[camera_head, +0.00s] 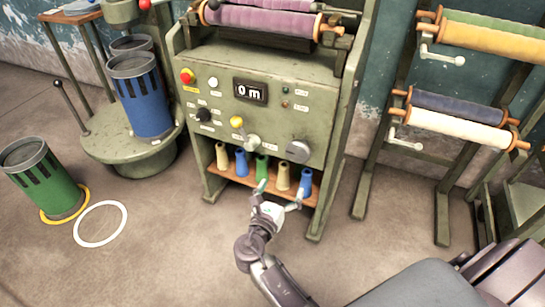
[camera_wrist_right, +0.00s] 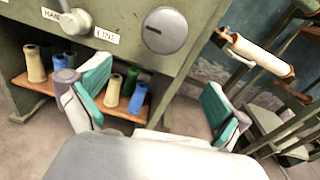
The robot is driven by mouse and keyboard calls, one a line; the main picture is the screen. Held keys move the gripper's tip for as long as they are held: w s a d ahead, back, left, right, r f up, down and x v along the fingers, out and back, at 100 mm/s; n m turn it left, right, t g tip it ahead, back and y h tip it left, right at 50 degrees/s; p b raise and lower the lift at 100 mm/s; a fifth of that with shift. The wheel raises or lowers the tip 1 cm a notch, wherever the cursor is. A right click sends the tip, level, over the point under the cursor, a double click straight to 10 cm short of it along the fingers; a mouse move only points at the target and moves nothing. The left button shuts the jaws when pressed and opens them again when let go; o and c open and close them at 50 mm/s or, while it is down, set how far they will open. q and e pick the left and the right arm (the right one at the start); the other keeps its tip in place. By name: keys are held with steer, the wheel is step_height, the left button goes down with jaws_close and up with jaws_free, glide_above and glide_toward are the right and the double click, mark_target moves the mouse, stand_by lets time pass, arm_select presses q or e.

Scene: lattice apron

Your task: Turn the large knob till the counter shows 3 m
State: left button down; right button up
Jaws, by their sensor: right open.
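The large knob (camera_head: 298,150) is a round grey disc low on the right of the green machine's front panel. It also shows at the top of the right wrist view (camera_wrist_right: 165,31), with a slot mark across it. The counter (camera_head: 250,91) on the panel reads 0 m. My right gripper (camera_head: 278,192) is open and empty, below the knob and in front of the spool shelf, apart from the knob. Its two teal-padded fingers stand wide apart in the right wrist view (camera_wrist_right: 157,95). My left gripper is not in view.
Several thread cones stand on the wooden shelf (camera_head: 226,175) below the panel. A rack of fabric rolls (camera_head: 460,125) stands at right. Blue (camera_head: 145,100) and green (camera_head: 45,180) bins stand at left.

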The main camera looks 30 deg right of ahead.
steer(key=r, duration=0.1)
steer(key=b, duration=0.1)
glide_toward(297, 154)
steer(key=x, duration=0.4)
steer(key=shift+h, duration=0.4)
steer(key=b+x, duration=0.1)
steer(key=x, duration=0.5)
steer(key=shift+w+d+f, duration=0.1)
steer(key=shift+w+f, duration=0.05)
steer(key=shift+w, duration=0.1)
steer(key=shift+w+d, duration=0.25)
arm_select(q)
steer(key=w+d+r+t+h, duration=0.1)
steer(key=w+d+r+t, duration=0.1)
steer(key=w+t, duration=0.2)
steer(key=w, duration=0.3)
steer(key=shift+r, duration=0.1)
arm_select(e)
steer(key=shift+c, duration=0.2)
steer(key=c, duration=0.9)
arm_select(q)
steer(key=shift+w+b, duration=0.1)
steer(key=shift+b, duration=0.2)
